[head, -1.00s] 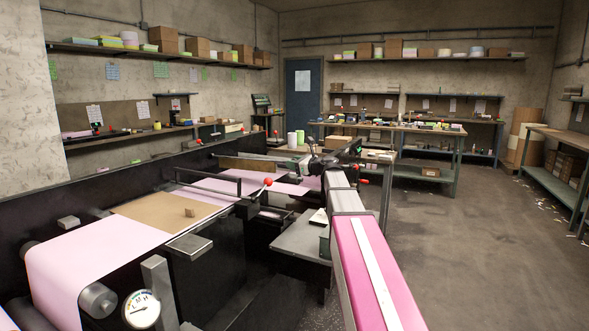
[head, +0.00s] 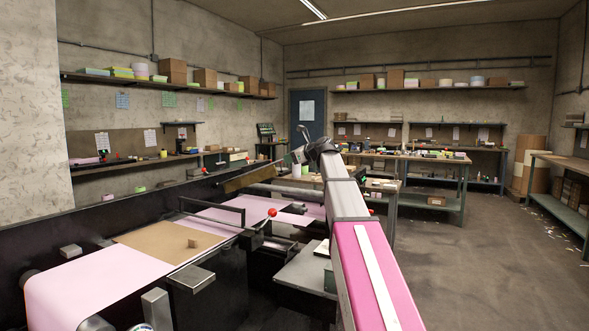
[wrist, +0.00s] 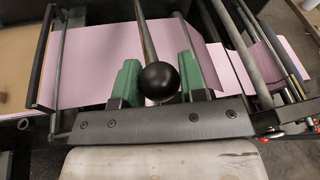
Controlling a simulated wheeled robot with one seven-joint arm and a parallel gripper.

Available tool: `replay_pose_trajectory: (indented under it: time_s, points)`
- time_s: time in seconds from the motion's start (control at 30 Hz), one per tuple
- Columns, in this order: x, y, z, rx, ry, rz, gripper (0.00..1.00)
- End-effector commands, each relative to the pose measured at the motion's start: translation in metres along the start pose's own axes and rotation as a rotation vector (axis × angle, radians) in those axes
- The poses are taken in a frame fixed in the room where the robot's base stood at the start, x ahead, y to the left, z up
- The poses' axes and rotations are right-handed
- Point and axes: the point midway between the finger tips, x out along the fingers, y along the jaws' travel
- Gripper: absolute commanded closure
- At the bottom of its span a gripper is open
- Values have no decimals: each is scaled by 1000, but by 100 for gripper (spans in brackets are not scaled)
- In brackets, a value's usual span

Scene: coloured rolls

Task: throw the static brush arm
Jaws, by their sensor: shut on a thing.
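In the wrist view my gripper (wrist: 162,78) has its two green fingers on either side of a black ball knob (wrist: 158,79). The knob sits at the end of a metal rod (wrist: 145,32) that runs away between the fingers, so my gripper is shut on this lever, seemingly the static brush arm. In the head view my arm reaches over the machine, with the gripper small and partly hidden at its far end. A tilted brown bar (head: 247,178) crosses the machine left of it; I cannot tell whether it joins the lever.
A lever with a red ball (head: 272,212) stands nearer on the machine. A pink web (head: 95,273) runs over the rollers, with a brown sheet (head: 150,240) on it.

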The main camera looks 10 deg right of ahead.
Motion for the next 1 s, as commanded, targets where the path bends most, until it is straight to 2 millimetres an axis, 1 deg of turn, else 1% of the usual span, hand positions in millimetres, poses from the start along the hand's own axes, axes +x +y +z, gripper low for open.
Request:
replay_pose_trajectory:
  time_s: [0.03,0.1,0.37,0.4,0.43,0.47,0.77,0.87,1.0]
  points:
    - [1,-1,6,2,-7,0,100]
    - [1,-1,9,2,-9,-1,100]
    - [0,-2,10,2,-14,-5,100]
    - [0,-3,10,2,-14,-6,49]
    - [0,-3,10,2,-14,-6,39]
    - [0,-3,10,2,-13,-6,38]
    - [-3,-2,7,1,-8,-4,38]
    - [-11,-1,6,1,-7,-4,38]
    - [-34,0,6,1,-8,-6,38]
